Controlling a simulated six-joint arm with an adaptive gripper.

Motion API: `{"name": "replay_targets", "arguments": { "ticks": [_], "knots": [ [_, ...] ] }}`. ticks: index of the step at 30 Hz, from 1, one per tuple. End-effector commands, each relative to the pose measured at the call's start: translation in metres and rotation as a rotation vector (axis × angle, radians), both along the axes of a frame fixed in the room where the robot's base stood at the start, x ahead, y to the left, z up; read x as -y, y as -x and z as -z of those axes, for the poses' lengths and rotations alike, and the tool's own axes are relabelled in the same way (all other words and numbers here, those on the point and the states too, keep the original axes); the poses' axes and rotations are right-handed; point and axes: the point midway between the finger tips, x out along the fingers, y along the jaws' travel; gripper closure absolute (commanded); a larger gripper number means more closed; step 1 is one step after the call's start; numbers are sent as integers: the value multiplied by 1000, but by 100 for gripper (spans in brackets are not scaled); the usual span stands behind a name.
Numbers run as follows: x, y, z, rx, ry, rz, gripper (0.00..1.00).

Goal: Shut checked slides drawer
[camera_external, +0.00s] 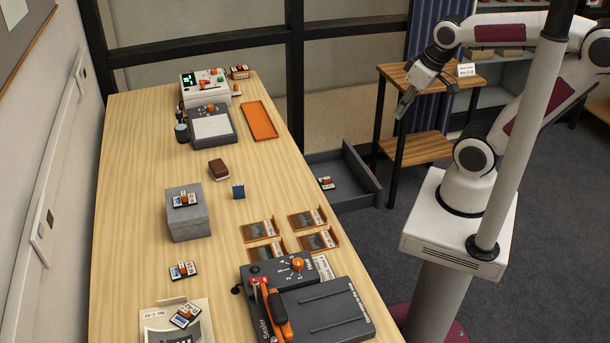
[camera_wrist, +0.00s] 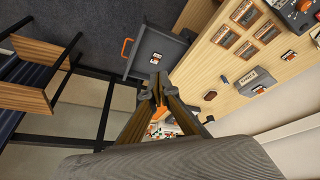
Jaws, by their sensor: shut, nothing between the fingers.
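The grey drawer (camera_external: 357,200) stands open, sticking out from the right side of the wooden table. A small orange-and-white slide item (camera_external: 326,183) lies inside it. In the wrist view, the open drawer (camera_wrist: 165,42) is above the fingertips, with an orange handle (camera_wrist: 126,47) on its front, and the slide item (camera_wrist: 155,59) shows inside. My gripper (camera_external: 403,104) is shut and empty, in the air to the right of the drawer and apart from it. Its fingers also show in the wrist view (camera_wrist: 157,86).
A wooden shelf stand (camera_external: 420,147) with dark legs stands close behind my gripper. The tabletop (camera_external: 140,210) holds a grey box (camera_external: 187,219), an orange tray (camera_external: 260,120), several framed slides and a sealer (camera_external: 310,302). Floor between drawer and my base is clear.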

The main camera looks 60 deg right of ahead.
Motion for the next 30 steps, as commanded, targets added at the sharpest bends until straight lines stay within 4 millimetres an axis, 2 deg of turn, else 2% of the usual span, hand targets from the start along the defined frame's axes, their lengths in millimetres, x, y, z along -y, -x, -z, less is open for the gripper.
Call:
{"name": "replay_targets", "arguments": {
  "ticks": [12,30],
  "knots": [
    [41,-16,36,-167,-76,202,100],
    [100,-42,90,-311,-272,579,100]
  ]
}}
